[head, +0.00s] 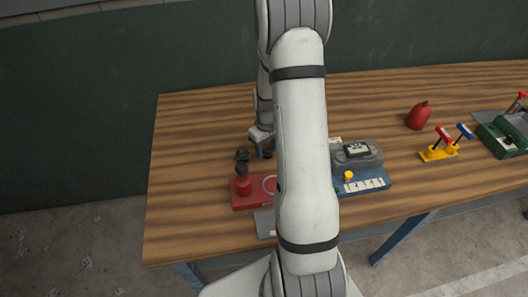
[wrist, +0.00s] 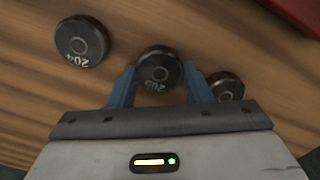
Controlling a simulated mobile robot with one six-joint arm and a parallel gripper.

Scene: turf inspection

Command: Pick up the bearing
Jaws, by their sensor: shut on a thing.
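My gripper (wrist: 160,80) has its two blue fingers on either side of a dark round bearing marked 205 (wrist: 159,66), and it is shut on it. A second bearing, marked 204 (wrist: 81,42), lies apart on the wood to the left. A third dark bearing (wrist: 226,86) is just right of the right finger, partly hidden by my gripper. In the head view my gripper (head: 262,142) is low over the table, and my arm hides much of the area around it; the held bearing is not clear there.
The table's left part is clear. A red edge (wrist: 298,12) shows in the wrist view.

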